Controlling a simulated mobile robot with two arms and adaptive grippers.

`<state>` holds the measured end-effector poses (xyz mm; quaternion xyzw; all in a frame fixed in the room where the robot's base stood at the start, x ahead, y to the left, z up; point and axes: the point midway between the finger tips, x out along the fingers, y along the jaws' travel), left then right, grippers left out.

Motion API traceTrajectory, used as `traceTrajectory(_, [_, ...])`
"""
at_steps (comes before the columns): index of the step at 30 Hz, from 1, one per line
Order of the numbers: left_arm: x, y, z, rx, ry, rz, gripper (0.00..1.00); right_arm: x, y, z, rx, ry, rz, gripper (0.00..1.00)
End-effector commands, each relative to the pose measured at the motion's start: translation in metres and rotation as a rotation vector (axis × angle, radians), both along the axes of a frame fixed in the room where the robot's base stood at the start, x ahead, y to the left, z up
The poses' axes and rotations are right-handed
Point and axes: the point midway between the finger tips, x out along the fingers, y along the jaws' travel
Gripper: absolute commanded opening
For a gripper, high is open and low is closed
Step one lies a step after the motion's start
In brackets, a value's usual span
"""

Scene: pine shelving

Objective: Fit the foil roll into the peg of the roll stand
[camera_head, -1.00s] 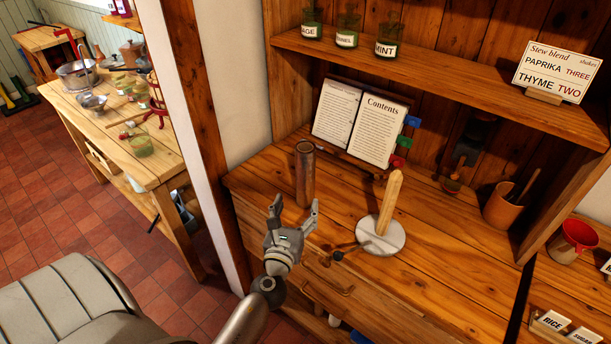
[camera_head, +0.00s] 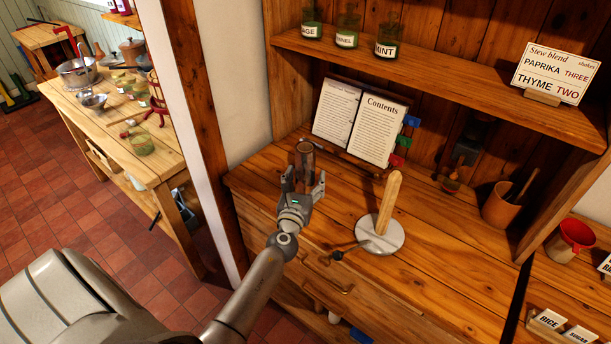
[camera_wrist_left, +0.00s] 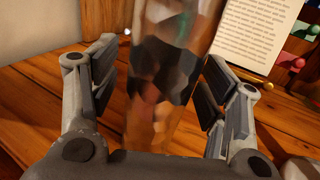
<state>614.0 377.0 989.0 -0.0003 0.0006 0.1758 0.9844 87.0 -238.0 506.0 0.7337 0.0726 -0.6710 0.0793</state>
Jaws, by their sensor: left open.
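The foil roll (camera_head: 305,158), a shiny brownish cylinder, stands upright on the wooden counter. In the left wrist view the reflective roll (camera_wrist_left: 165,70) stands between the fingers, with gaps at both sides. My left gripper (camera_head: 304,184) is open, its fingers on either side of the roll, and hides the roll's lower part in the head view. The roll stand (camera_head: 381,235) has a round pale base and an upright wooden peg (camera_head: 390,203), bare, to the right of the roll. My right gripper is not in view.
An open book (camera_head: 360,122) leans behind the roll; a dark rod lies in front of it. A brown cup (camera_head: 503,205) and a red-lined mug (camera_head: 570,240) stand at right. A shelf (camera_head: 440,80) with jars overhangs the back. Counter right of the stand is clear.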

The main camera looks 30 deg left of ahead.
Motion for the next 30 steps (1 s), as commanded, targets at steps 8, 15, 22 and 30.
traceTrajectory(8, [0.0028, 0.0009, -0.0001, 0.001, 0.0, 0.0, 0.69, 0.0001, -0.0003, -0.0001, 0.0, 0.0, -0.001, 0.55])
traceTrajectory(15, [0.0026, 0.0007, -0.0001, 0.0, 0.0, 0.0, 0.4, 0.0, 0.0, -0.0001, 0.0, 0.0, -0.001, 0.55])
traceTrajectory(22, [0.0027, 0.0008, 0.0008, 0.0, -0.001, 0.0, 0.13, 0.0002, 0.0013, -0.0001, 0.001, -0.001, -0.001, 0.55])
traceTrajectory(30, [0.0027, 0.0007, 0.0025, 0.0, -0.001, 0.0, 0.13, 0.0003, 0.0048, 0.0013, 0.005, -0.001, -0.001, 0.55])
